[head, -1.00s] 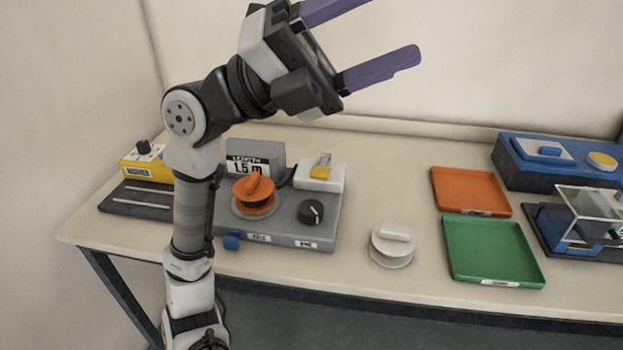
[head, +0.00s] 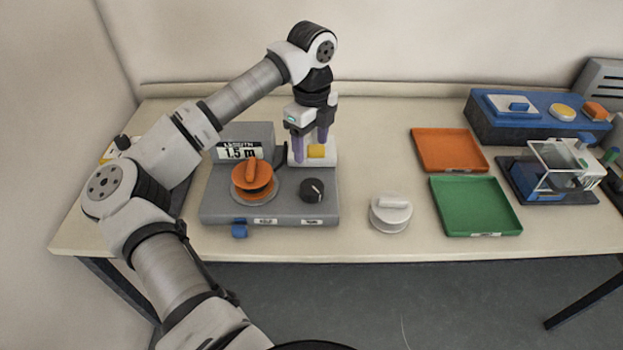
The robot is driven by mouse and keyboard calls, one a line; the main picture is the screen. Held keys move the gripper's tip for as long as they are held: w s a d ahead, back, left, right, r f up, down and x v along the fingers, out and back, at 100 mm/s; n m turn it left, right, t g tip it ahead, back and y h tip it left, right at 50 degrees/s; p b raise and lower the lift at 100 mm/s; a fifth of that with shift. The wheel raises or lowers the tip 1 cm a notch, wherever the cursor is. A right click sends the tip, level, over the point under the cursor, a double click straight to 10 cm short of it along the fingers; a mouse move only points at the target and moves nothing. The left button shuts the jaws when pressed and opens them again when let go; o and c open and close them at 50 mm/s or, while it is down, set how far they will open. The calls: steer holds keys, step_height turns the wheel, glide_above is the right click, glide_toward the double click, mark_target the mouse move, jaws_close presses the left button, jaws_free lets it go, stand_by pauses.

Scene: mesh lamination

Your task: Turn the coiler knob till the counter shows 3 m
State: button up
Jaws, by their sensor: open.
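The coiler is a grey machine (head: 285,212) at the left of the table. Its counter (head: 239,152) reads 1.5 m. An orange spool with a raised grip (head: 252,178) sits on the coiler's left part, and a black knob with a white mark (head: 312,190) is at its front right. My gripper (head: 311,154) points down with its purple fingers apart and nothing visible between them. It is over the white block with a yellow part (head: 316,152) behind the black knob. I cannot tell whether the fingers touch that block.
A white lidded round piece (head: 390,213) stands right of the coiler. Orange (head: 484,164) and green (head: 516,228) trays lie farther right, with a blue machine (head: 480,127) and a clear-covered device (head: 518,190) beyond. A blue tab (head: 239,230) projects at the coiler's front.

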mark_target(312, 186)
step_height(312, 186, down, 13)
steer(key=p, duration=0.3)
steer(key=shift+d+f+p, duration=0.1)
steer(key=shift+d+p, duration=0.05)
steer(key=shift+p, duration=0.25)
steer(key=c, duration=0.7)
steer(key=shift+f+b, duration=0.1)
steer(key=shift+b, duration=0.35)
